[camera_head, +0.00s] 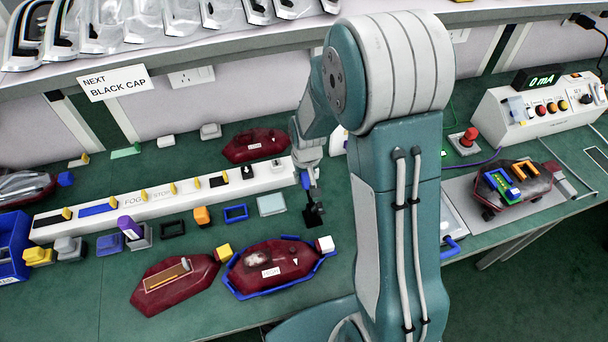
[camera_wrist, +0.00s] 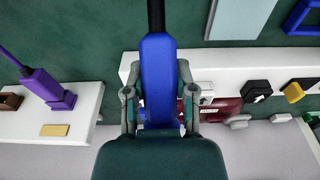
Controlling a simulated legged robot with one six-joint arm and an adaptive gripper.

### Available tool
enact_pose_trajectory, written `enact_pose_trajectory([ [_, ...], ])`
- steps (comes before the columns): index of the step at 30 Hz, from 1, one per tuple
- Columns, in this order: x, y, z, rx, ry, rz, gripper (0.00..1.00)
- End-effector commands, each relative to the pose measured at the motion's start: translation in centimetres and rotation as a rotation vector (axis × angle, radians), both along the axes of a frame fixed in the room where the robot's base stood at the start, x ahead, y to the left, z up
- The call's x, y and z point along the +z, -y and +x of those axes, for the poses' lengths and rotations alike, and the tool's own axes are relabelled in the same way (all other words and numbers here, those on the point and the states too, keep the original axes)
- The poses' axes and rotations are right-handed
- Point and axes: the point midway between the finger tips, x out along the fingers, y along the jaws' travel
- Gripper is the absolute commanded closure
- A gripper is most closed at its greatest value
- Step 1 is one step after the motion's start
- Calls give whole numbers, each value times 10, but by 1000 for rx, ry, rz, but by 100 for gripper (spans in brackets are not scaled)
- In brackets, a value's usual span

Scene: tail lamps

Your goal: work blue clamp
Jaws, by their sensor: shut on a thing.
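My gripper (camera_head: 308,165) is over the bench, at the right end of the long white rail. It is shut on a blue-handled piece (camera_head: 306,180), which also fills the middle of the wrist view (camera_wrist: 158,75) between my two fingers. A black end (camera_head: 314,214) points down from this piece; I cannot tell whether it touches the bench. Another blue handle (camera_head: 450,243) stands at the edge of the grey plate right of my arm, its base partly hidden. I cannot tell from the frames which blue piece is the clamp.
The long white rail (camera_head: 108,208) carries yellow pegs. Red lamps lie behind it (camera_head: 256,144) and in front (camera_head: 175,284); one sits in a blue frame (camera_head: 238,290). A purple piece (camera_head: 130,228) stands left. A tester (camera_head: 535,108) and red button (camera_head: 469,137) stand right.

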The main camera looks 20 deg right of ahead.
Motion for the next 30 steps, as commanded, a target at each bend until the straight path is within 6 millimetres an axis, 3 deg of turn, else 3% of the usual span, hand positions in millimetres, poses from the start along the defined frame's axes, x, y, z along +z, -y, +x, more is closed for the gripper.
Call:
enact_pose_trajectory([
  [1, 0, 0, -1, 0, -4, 0, 100],
  [2, 0, 0, -1, 0, -4, 0, 60],
  [4, 0, 0, -1, 0, -4, 0, 29],
  [18, 6, 0, 0, 0, 0, 0, 29],
  [23, 29, 0, -3, 0, 3, 0, 29],
  [30, 79, -1, -9, 0, 4, 0, 29],
])
